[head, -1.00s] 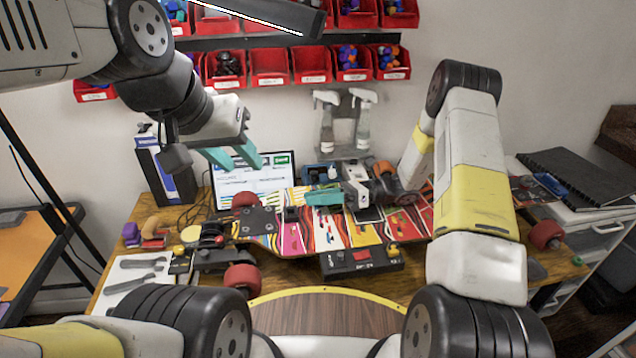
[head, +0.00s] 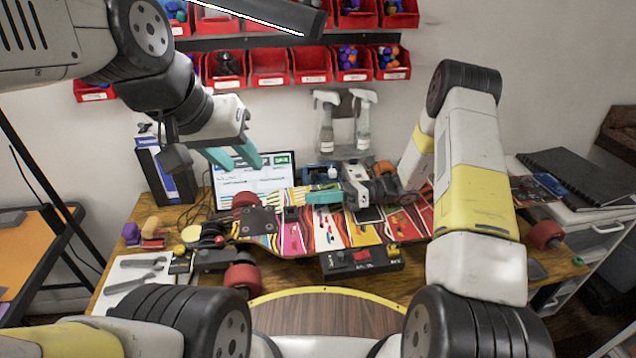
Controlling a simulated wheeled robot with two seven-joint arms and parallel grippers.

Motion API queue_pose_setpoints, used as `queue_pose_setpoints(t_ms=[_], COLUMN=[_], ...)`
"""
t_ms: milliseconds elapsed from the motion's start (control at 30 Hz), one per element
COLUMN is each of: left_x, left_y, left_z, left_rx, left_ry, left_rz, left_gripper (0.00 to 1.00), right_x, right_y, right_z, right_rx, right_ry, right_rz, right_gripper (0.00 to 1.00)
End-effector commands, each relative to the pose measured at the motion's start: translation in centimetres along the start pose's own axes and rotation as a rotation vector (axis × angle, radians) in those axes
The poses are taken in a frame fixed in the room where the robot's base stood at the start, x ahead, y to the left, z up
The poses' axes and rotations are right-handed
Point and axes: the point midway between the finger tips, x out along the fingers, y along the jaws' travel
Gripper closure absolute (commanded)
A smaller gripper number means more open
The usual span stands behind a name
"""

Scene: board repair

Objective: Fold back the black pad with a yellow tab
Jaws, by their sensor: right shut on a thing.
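The skateboard deck (head: 350,231) with its bright striped pattern lies across the desk. I cannot make out for certain a black pad with a yellow tab. My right gripper (head: 308,197) reaches in from the right, low over the middle of the deck. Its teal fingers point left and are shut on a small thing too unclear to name. My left gripper (head: 243,167) hangs open and empty, its teal fingers apart, above the deck's left end and in front of the screen.
A laptop-like screen (head: 283,186) stands behind the deck. A black control box (head: 362,262) with a red display sits in front of it. Two spray bottles (head: 362,125) stand at the back. A white sheet with tools (head: 130,277) lies left. Red bins (head: 269,68) line the wall.

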Motion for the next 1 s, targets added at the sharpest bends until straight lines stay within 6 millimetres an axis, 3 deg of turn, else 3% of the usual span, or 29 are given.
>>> queue_pose_setpoints(t_ms=[1000], left_x=[0.00], left_y=[0.00], left_z=[0.00], left_rx=[0.000], left_ry=[0.000], left_rz=[0.000], left_gripper=[0.64], right_x=[-0.08], right_y=[-0.16], right_z=[0.52], right_rx=[0.047], right_ry=[0.000], right_rz=[-0.002], right_gripper=[1.00])
